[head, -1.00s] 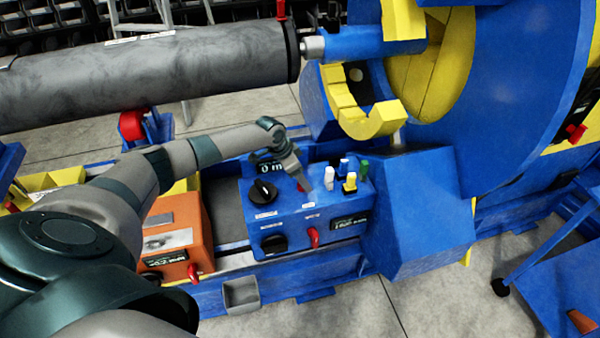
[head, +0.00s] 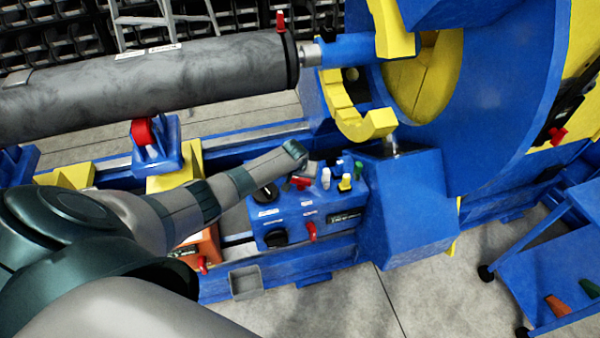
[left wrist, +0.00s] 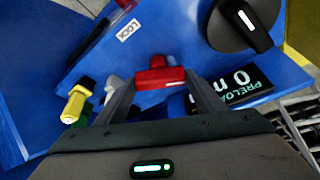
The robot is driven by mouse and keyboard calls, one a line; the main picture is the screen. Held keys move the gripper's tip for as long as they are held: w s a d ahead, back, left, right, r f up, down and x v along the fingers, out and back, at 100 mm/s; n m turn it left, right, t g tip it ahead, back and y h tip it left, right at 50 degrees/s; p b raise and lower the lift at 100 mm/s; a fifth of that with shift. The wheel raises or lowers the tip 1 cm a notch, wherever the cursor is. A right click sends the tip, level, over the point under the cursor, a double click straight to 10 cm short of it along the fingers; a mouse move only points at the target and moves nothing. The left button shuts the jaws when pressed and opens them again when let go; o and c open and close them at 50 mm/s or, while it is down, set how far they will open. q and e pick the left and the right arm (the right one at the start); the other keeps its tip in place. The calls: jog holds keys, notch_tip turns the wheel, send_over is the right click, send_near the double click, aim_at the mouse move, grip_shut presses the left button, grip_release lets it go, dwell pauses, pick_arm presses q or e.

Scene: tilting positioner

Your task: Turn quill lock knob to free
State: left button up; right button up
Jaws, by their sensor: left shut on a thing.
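The blue control box (head: 345,205) stands at the middle of the head view. A red knob (head: 301,184) on its top, which I take for the quill lock knob, shows beside my left gripper (head: 306,173). In the left wrist view the red knob (left wrist: 160,75) sits between the two fingertips of the left gripper (left wrist: 160,88), which is shut on it. A white "LOCK" label (left wrist: 128,30) lies near it on the blue panel. My right gripper is out of view.
A black dial (head: 265,194) and white, yellow, blue and green knobs crowd the box top. A red lever (head: 311,232) and black knob (head: 275,238) are on its front. A grey pipe (head: 150,78) and large blue wheel (head: 500,110) stand behind.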

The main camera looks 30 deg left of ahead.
pick_arm(q)
jog(key=n+y+p, duration=0.1)
jog(key=n, duration=0.1)
jog(key=shift+d+r+n+g, duration=0.1)
jog(key=shift+d+n+g, duration=0.05)
jog(key=shift+n+g, duration=0.2)
jog(key=shift+w+n+g+y, duration=0.2)
jog(key=shift+n+y, duration=0.3)
jog(key=shift+n, duration=1.05)
jog(key=o, duration=1.1)
jog(key=shift+c, duration=0.2)
jog(key=shift+s, duration=0.1)
jog(key=shift+v, duration=0.85)
jog(key=b+v, duration=0.2)
jog(key=v, duration=1.3)
jog(key=shift+r, duration=0.35)
